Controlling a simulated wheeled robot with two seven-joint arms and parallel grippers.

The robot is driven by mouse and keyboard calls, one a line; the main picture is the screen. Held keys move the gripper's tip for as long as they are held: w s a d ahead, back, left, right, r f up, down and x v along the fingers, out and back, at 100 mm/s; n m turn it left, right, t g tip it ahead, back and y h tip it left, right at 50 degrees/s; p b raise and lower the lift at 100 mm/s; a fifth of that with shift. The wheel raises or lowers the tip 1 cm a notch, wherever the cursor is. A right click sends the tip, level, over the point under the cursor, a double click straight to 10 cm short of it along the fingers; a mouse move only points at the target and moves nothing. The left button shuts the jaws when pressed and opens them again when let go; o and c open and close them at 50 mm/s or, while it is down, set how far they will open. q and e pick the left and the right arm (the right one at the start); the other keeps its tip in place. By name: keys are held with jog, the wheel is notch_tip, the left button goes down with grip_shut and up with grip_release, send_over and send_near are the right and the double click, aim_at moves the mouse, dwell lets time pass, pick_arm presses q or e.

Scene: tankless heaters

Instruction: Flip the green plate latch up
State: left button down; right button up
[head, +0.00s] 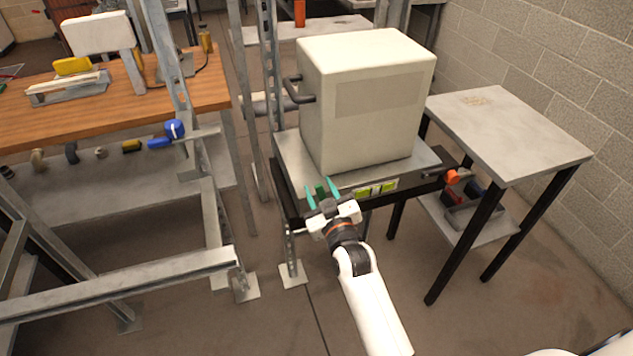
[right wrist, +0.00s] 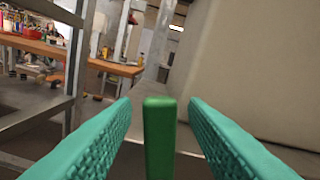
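The green plate latch (right wrist: 160,140) is a short green bar with a rounded top. In the right wrist view it stands between the two teal fingers of my right gripper (right wrist: 160,125), with a visible gap on each side. In the head view the latch (head: 320,190) is a small dark green piece at the front left edge of the metal stand under the big beige box. My right gripper (head: 318,187) is open around it there, and its lower end is hidden. My left gripper is not in view.
The beige box (head: 368,100) with a dark handle rises just behind the gripper. A grey side table (head: 510,130) stands right; metal rack posts (head: 268,80) stand left.

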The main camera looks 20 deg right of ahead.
jog(key=shift+w, duration=1.3)
grip_shut()
jog(key=shift+d+r+m+p, duration=0.2)
jog(key=shift+m+p, duration=0.2)
jog(key=shift+p, duration=0.2)
jog(key=shift+d+m+p, duration=0.15)
jog(key=shift+m+p, duration=0.2)
jog(key=shift+m, duration=0.15)
jog(key=shift+d+f+m, duration=0.1)
jog(key=shift+d+m, duration=0.15)
jog(key=shift+m, duration=0.45)
